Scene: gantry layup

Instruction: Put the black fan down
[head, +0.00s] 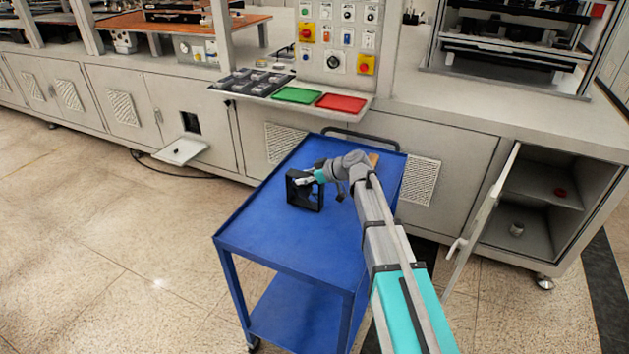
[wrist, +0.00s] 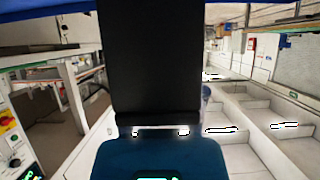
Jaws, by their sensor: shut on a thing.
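The black fan (head: 291,192) is a square, open-centred frame standing upright at the blue trolley (head: 255,235) top, left of my arm. My gripper (head: 304,181) is shut on the black fan, reaching it from the right at its upper part. I cannot tell whether the fan's lower edge touches the trolley or hangs just above it. In the wrist view the black fan (wrist: 155,60) is a large dark block filling the middle, above the teal gripper body (wrist: 160,160). The fingertips are hidden there.
The trolley top is mostly clear, with a small orange-brown item (head: 374,159) near its far edge. Behind it, a shelf carries a green tray (head: 297,95), a red tray (head: 341,103) and dark bins (head: 250,82). An open cabinet door (head: 484,215) stands to the right.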

